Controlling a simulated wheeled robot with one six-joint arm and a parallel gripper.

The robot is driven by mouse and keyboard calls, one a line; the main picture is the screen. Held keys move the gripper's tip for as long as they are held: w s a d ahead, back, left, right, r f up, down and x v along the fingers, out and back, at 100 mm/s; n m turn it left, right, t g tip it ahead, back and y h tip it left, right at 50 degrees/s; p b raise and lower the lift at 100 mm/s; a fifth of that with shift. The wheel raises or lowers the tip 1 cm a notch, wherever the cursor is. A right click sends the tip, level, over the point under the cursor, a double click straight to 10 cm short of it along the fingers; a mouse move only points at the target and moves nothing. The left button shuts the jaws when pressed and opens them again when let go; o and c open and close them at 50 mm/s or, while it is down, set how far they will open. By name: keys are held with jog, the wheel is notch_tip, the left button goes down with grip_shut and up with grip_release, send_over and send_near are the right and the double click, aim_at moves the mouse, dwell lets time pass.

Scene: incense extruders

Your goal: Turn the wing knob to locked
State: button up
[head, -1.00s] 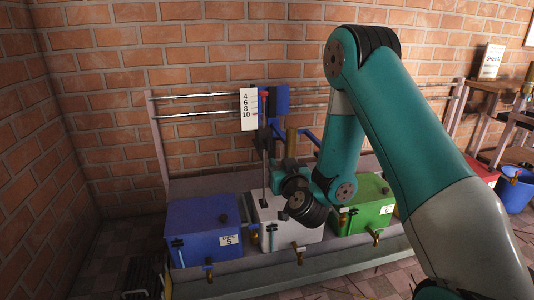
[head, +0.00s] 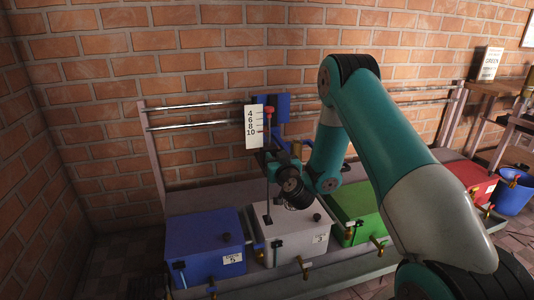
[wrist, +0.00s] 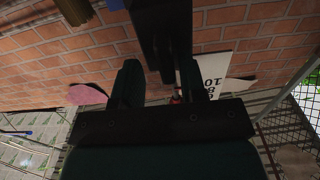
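I cannot pick out the wing knob for certain in either view. In the head view, a white scale plate (head: 252,126) marked 4, 6, 8, 10 hangs at the rails, with a red-topped upright rod (head: 268,114) beside it and a blue block (head: 283,107) behind. My gripper (head: 269,158) is just below the scale plate, small and dark, partly hidden by my wrist. In the wrist view, its two fingers (wrist: 158,78) stand apart, with a dark bar (wrist: 160,40) reaching down between them. Whether they touch the bar is unclear. The scale plate (wrist: 211,75) shows upside down to the right.
Below stand a blue box (head: 204,245), a white box (head: 283,224), a green box (head: 357,209) and a red box (head: 470,180), with small taps. Metal rails (head: 195,104) run along the brick wall. A blue bucket (head: 514,196) stands far right.

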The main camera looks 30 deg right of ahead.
jog(key=shift+w+a, duration=0.15)
jog(key=shift+a, duration=0.1)
jog(key=shift+a, duration=0.15)
grip_shut()
